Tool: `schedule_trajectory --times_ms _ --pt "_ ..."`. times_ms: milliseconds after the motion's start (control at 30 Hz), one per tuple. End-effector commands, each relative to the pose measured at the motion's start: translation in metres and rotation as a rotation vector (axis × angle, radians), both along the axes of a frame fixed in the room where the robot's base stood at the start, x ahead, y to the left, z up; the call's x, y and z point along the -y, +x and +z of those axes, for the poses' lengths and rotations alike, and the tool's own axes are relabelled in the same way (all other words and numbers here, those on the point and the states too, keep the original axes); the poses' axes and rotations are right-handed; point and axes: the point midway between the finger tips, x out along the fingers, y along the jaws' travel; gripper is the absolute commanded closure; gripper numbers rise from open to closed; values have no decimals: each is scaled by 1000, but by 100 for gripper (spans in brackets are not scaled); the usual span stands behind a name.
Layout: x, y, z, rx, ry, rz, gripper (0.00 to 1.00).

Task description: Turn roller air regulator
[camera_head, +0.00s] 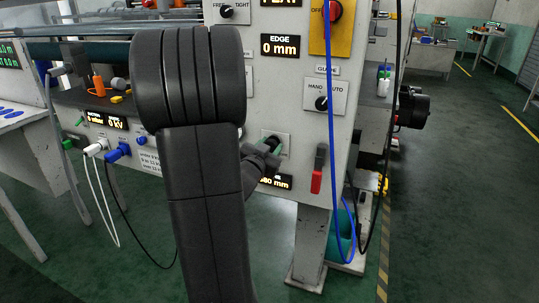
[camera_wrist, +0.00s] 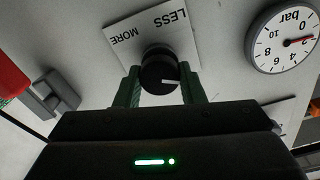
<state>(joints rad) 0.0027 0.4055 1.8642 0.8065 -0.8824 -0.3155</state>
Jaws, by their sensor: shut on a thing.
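The regulator knob (camera_wrist: 160,72) is black and round with a white mark, in front of a plate (camera_wrist: 140,35) lettered LESS and MORE. My gripper (camera_wrist: 161,92) has one green finger on each side of the knob and is shut on it. The knob's white mark points to the lower right in the wrist view. A round bar gauge (camera_wrist: 272,52) is at the right of the wrist view, its red needle near the 2. In the head view my gripper (camera_head: 267,147) is at the panel plate, and my arm hides much of the area left of it.
A red-handled lever (camera_head: 317,170) is on the panel just right of my gripper. A MANO/AUTO switch (camera_head: 322,102) is above it. Blue (camera_head: 334,130) and black cables hang at the panel's right edge. Open green floor (camera_head: 450,200) lies to the right.

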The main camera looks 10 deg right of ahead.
Motion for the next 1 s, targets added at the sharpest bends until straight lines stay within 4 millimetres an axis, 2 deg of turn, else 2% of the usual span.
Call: schedule_trajectory --times_ms 500,1000 --pt "1 -1 -3 223 331 0 87" --pt "1 -1 -1 288 429 -1 87"
